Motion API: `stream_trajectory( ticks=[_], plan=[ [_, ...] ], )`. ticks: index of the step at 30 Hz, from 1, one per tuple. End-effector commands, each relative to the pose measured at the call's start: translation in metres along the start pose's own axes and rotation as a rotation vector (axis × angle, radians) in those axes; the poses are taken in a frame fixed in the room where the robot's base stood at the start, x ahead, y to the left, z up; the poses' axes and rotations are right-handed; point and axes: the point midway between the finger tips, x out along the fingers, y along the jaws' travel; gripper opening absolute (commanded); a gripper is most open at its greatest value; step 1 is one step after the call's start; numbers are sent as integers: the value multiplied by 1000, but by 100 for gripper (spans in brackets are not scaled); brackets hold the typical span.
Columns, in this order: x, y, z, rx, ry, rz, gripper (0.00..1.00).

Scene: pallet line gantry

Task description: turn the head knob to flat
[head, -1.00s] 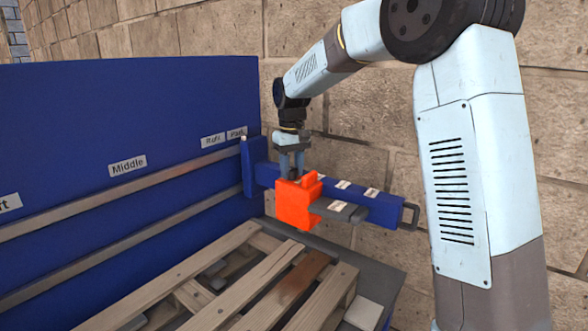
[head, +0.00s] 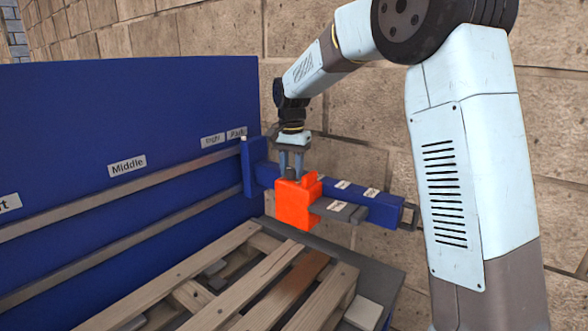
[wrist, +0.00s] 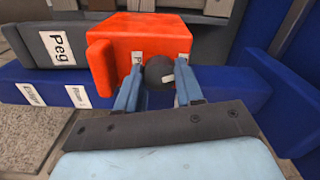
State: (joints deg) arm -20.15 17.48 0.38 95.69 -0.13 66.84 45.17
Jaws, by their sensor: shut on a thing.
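The orange head (head: 296,204) sits on the blue beam (head: 375,205) at the beam's left part, near the blue panel. The head knob (wrist: 159,72) is dark and round with a small pale mark, on top of the orange head in the wrist view. My gripper (head: 291,170) points down over the head, and its two fingers (wrist: 157,90) are shut on the knob, one on each side. A small label beside the knob is partly hidden by a finger, and I cannot read it.
A grey bar labelled Peg (wrist: 62,45) sticks out beside the head. White labels lie along the beam. The blue back panel (head: 60,120) carries signs and two rails. A wooden pallet (head: 255,285) lies below. A stone wall stands behind.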

Motion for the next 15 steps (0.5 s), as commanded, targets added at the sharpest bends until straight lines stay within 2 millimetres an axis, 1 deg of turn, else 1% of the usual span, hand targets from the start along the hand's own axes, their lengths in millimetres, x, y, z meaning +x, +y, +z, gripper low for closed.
stream_trajectory(
  ticks=[6, 15],
  plan=[
    [-1, 0, 0, 184, 1, -1, 6],
    [-1, 0, 0, 362, 0, -1, 6]
  ],
)
